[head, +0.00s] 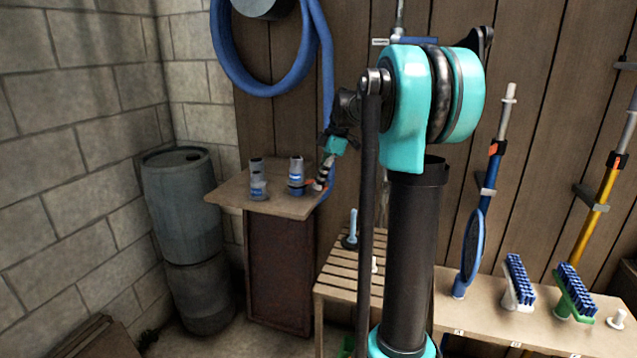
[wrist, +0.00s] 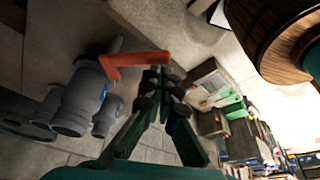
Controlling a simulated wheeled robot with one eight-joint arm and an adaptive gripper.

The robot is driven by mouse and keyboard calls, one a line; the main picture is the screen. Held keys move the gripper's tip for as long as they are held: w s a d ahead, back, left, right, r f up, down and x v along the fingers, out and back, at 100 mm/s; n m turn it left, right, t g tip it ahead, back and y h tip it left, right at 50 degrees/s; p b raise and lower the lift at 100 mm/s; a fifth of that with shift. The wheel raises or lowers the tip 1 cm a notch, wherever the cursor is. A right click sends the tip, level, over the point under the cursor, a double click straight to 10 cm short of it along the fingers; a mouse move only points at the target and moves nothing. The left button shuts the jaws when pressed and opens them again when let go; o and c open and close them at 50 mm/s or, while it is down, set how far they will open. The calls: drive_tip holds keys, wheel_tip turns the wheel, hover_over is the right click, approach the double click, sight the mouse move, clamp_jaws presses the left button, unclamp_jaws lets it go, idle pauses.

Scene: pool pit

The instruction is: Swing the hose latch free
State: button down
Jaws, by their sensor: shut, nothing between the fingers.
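The hose latch looks like an orange lever (wrist: 130,62) on top of a grey valve fitting (wrist: 82,97) in the wrist view. In the head view a small patch of orange (head: 314,185) shows beside the grey-and-blue fitting (head: 296,172) on the cabinet top. My gripper (head: 321,180) is at the right edge of the cabinet top, beside that fitting. In the wrist view my gripper's (wrist: 164,82) dark fingertips are together and empty. They lie close to the lever's free end; whether they touch it I cannot tell.
A second grey fitting (head: 257,184) stands on the cabinet top (head: 270,206). A blue hose (head: 221,45) hangs coiled on the wall and runs down behind my gripper. A barrel (head: 180,200) stands left. A slatted bench (head: 340,270) and a shelf with brushes (head: 516,285) stand right.

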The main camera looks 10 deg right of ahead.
drive_tip(key=shift+a, duration=0.1)
drive_tip(key=shift+w+a, duration=0.5)
drive_tip(key=shift+a, duration=0.05)
drive_tip(key=shift+a, duration=0.2)
drive_tip(key=a, duration=0.2)
drive_tip(key=s+a, duration=0.1)
drive_tip(key=shift+s+a, duration=0.2)
drive_tip(key=shift+a, duration=0.2)
drive_tip(key=w+v, duration=0.1)
drive_tip(key=v, duration=0.9)
drive_tip(key=shift+d, duration=0.15)
drive_tip(key=shift+f, duration=0.1)
